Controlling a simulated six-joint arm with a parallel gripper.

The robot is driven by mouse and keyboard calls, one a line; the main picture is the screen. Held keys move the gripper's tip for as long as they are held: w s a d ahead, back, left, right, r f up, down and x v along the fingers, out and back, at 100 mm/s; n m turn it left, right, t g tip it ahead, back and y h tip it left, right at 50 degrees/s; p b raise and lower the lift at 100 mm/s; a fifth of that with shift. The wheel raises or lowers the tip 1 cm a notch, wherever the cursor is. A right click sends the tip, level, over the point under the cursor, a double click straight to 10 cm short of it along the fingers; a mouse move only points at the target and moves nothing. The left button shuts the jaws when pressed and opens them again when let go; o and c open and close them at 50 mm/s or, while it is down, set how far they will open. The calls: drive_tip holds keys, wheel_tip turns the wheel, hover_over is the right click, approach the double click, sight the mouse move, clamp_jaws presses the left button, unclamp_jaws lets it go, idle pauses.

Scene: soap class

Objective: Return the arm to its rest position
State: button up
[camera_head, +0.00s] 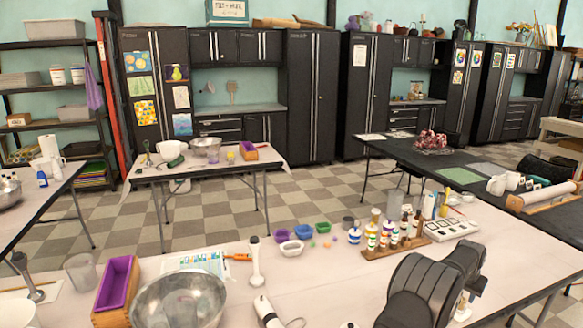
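A bulky dark grey form stands at the lower right of the head view, over the near table (330,262). It looks like folded links of my own arm, but I cannot be sure. No gripper fingers can be made out in this view. Whether my gripper holds anything is not shown.
The table's front middle is fairly clear.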

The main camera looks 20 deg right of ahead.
sight(459, 310)
drive_tip(key=x, duration=0.6)
drive_tip(key=shift+f, duration=0.2)
drive_tip(key=r, duration=0.5)
drive_tip(key=shift+s+d, duration=0.1)
drive_tip(key=shift+s, duration=0.25)
drive_tip(key=s+a+r, duration=0.1)
drive_tip(key=s+r, duration=0.6)
drive_tip(key=s, duration=0.4)
drive_tip(key=w+a+f+m, duration=0.1)
drive_tip(key=w+a+f, duration=0.2)
drive_tip(key=w+a, duration=0.7)
drive_tip(key=w+a+f+m+g, duration=0.1)
drive_tip(key=w+a+f, duration=0.2)
drive_tip(key=w+a, duration=0.7)
drive_tip(key=shift+w+a+m+h, duration=0.3)
drive_tip(key=shift+w+m, duration=0.1)
drive_tip(key=shift+w, duration=3)
